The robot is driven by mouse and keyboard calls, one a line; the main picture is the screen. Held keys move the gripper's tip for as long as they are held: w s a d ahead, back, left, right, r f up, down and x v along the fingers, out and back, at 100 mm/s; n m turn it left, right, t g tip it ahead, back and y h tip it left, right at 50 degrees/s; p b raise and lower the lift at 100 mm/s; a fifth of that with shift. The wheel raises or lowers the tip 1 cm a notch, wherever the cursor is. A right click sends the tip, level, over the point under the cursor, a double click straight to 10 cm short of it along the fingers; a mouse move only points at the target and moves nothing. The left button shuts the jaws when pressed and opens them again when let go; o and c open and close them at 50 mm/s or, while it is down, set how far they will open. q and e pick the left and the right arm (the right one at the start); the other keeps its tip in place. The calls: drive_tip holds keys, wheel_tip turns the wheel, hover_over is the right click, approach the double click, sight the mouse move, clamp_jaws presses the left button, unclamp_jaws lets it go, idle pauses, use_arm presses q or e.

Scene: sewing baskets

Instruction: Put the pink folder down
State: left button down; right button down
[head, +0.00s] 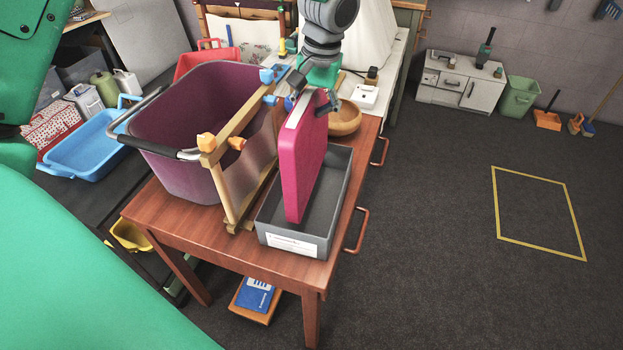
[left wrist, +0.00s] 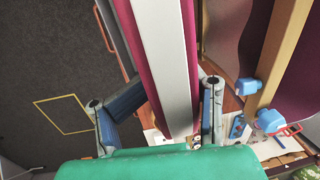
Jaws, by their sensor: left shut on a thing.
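The pink folder (head: 305,165) stands upright, its grey-white spine facing up. Its lower part is inside the grey open box (head: 338,205) on the wooden table; I cannot tell whether it touches the box floor. My left gripper (head: 312,100) is shut on the folder's upper far end. In the left wrist view the folder (left wrist: 160,60) runs between the two fingers of the gripper (left wrist: 157,95). My right gripper is not in view.
A wooden frame (head: 233,190) with clamps stands close left of the box, in front of a purple tub (head: 180,165). A wooden bowl (head: 345,120) sits behind the box. Drawer handles (head: 358,232) stick out from the table's right side.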

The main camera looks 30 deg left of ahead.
sight(316, 137)
use_arm(q)
wheel_tip(316, 137, down, 4)
drive_tip(key=shift+s+a+f, duration=0.1)
drive_tip(key=shift+a, duration=0.05)
drive_tip(key=shift+d+f, duration=0.2)
drive_tip(key=f, duration=0.1)
drive_tip(key=d+f, duration=0.1)
drive_tip(key=f, duration=0.1)
drive_tip(key=shift+d+f, duration=0.1)
drive_tip(key=shift+f, duration=0.05)
drive_tip(key=shift+a, duration=0.2)
drive_tip(key=c, duration=0.7)
unclamp_jaws()
drive_tip(key=shift+a+f, duration=0.1)
drive_tip(key=shift+a, duration=0.45)
drive_tip(key=shift+d, duration=0.3)
drive_tip(key=shift+d+r, duration=0.2)
drive_tip(key=shift+r, duration=0.25)
drive_tip(key=r, duration=1)
drive_tip(key=shift+w+d+r, duration=0.3)
drive_tip(key=shift+d+r, duration=0.05)
drive_tip(key=shift+r, duration=0.05)
drive_tip(key=shift+d+r, duration=0.2)
drive_tip(key=shift+d, duration=0.1)
drive_tip(key=shift+a+f, duration=0.1)
